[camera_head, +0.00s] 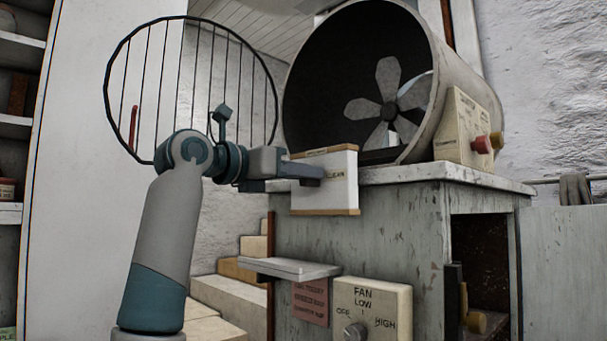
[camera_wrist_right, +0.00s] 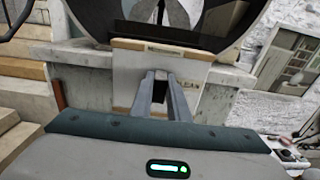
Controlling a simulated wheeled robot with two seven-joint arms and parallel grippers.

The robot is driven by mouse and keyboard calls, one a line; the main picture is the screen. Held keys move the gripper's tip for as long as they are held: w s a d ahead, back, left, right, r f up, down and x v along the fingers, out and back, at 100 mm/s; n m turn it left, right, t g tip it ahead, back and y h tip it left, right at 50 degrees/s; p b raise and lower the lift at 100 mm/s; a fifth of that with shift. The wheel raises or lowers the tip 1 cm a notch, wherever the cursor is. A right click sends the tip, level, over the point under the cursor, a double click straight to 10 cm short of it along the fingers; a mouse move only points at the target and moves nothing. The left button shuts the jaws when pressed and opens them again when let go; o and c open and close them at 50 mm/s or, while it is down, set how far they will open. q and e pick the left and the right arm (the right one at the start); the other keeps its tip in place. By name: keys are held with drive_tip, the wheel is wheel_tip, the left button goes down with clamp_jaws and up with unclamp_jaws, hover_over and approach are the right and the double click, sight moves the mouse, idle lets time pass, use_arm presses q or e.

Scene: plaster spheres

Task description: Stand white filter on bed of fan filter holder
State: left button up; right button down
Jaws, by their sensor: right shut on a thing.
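The white filter (camera_head: 342,195) is a flat white panel with wooden strips at top and bottom and lettering ending in "LEAN". My right gripper (camera_head: 318,173) is shut on it and holds it roughly upright, beside the cabinet's top edge in front of the fan drum. In the right wrist view, the gripper fingers (camera_wrist_right: 161,76) press on the middle of the filter (camera_wrist_right: 130,78). The fan drum (camera_head: 452,75) lies on its side on the cabinet, open toward the left, with a grey fan (camera_head: 388,105) inside. I cannot make out the holder's bed. My left gripper is not in view.
A round wire grille (camera_head: 262,75) stands open left of the drum, behind my right arm. A small grey shelf (camera_head: 290,268) juts from the cabinet (camera_head: 400,235) below the filter. A fan control box (camera_head: 385,300) and a box with a red knob (camera_head: 460,125) are nearby.

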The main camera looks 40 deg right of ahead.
drive_tip(key=d+r+p, duration=0.1)
drive_tip(key=r+p, duration=0.2)
drive_tip(key=r, duration=0.2)
drive_tip(key=w+d+r+p, duration=0.1)
drive_tip(key=r+p, duration=0.3)
drive_tip(key=r, duration=0.1)
drive_tip(key=w+d+r+p, duration=0.1)
drive_tip(key=r+p, duration=0.2)
drive_tip(key=r, duration=0.2)
drive_tip(key=shift+d+p, duration=0.15)
drive_tip(key=shift+p, duration=0.15)
drive_tip(key=shift+f, duration=0.1)
drive_tip(key=shift+d, duration=0.2)
drive_tip(key=w+d+p, duration=0.1)
drive_tip(key=d, duration=1.2)
drive_tip(key=shift+d+f+p, duration=0.2)
drive_tip(key=shift+d+p, duration=0.05)
drive_tip(key=shift+p, duration=0.15)
idle(0.7)
drive_tip(key=shift+f+b, duration=1.55)
drive_tip(key=shift+f, duration=0.3)
idle(1.2)
drive_tip(key=c, duration=1.6)
unclamp_jaws()
